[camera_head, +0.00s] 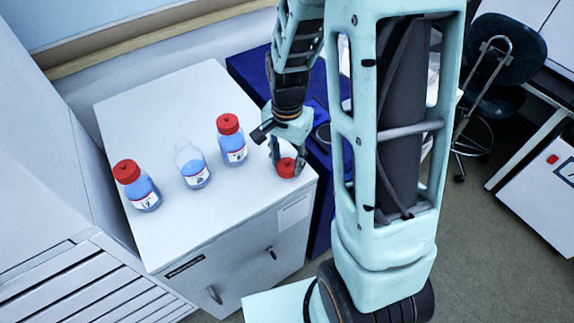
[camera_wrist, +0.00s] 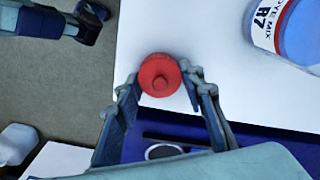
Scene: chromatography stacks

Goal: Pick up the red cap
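The red cap (camera_head: 286,168) is by itself, off any bottle, near the right front corner of the white cabinet top. In the wrist view it is a round red disc (camera_wrist: 160,75) with a small raised knob at its centre. My gripper (camera_head: 287,162) points down over it with one finger on each side. In the wrist view the fingertips (camera_wrist: 160,80) flank the cap very closely. I cannot tell whether both fingers press on it, or whether it is lifted off the surface.
On the cabinet top (camera_head: 130,95) stand a red-capped bottle (camera_head: 143,195), an uncapped bottle (camera_head: 194,171) with blue liquid, and another red-capped bottle (camera_head: 233,147). The nearest bottle shows in the wrist view (camera_wrist: 290,30). A dark blue surface lies beyond the cabinet's right edge.

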